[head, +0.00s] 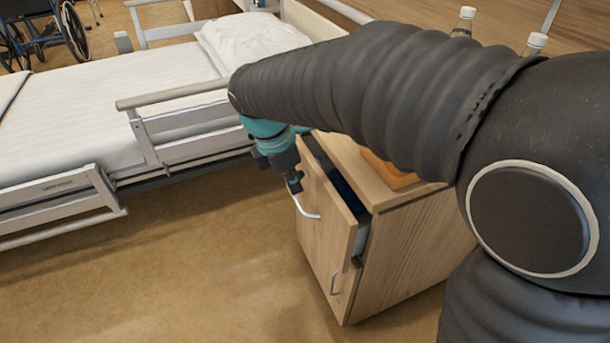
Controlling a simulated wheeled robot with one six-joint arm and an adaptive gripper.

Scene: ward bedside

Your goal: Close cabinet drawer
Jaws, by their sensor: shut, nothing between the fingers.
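The wooden bedside cabinet (404,255) stands right of the bed, partly hidden behind my arm. Its top drawer (332,212) is pulled out, with a dark gap showing between its front and the cabinet body. The drawer has a pale curved handle (306,208). My gripper (294,186) is shut and empty, pointing down at the drawer front near the handle. I cannot tell whether it touches the drawer. Below is a cabinet door with its own handle (335,283), and it looks closed.
The hospital bed (90,110) with white bedding and side rails (185,95) is at the left. An orange item (388,170) lies on the cabinet top. Bottles (464,22) stand behind my arm. A wheelchair (45,35) is far left. The floor in front (200,270) is clear.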

